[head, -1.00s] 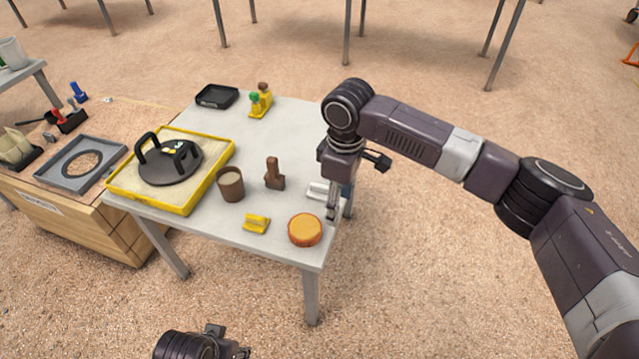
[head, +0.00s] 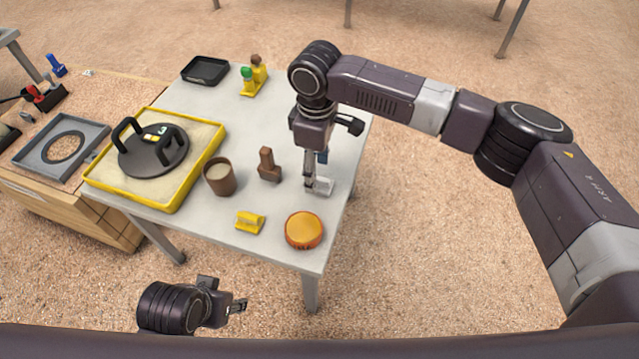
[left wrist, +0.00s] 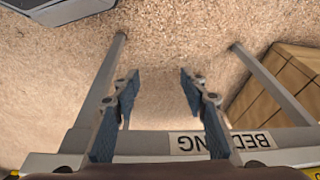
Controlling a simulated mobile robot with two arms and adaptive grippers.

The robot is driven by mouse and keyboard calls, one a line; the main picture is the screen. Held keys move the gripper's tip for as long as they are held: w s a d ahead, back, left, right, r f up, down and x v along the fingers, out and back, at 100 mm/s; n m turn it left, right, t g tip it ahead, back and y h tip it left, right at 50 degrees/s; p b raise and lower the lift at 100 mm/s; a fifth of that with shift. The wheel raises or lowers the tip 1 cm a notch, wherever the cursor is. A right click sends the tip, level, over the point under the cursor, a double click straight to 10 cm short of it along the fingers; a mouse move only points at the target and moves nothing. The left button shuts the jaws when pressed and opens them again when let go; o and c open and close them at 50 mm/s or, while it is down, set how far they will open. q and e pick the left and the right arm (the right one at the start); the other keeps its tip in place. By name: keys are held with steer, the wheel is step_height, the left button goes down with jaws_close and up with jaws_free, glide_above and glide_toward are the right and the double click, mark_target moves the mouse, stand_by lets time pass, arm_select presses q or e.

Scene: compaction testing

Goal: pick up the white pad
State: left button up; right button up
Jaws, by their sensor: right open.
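The white pad (head: 325,188) is a small pale block on the grey table near its right edge, partly hidden by my right gripper. My right gripper (head: 311,186) points down, open, with its fingertips at the pad's left side. I cannot tell whether they touch it. My left gripper (head: 240,306) is in front of the table, low in the head view. In the left wrist view the left gripper (left wrist: 157,105) is open and empty, its two fingers well apart.
An orange round thing (head: 304,230), a yellow block (head: 250,222), a brown stamp-like piece (head: 268,165) and a brown cup (head: 219,178) stand nearby. A yellow-rimmed tray (head: 195,180) holds a dark handled disc (head: 154,152). A black tray (head: 205,70) lies at the back.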

mark_target(320, 183)
steer(key=shift+f+b, duration=0.3)
steer(key=shift+f, duration=1.35)
arm_select(q)
steer(key=v, duration=0.3)
steer(key=shift+r, duration=0.2)
arm_select(e)
steer(key=shift+c, duration=0.4)
steer(key=c, duration=1)
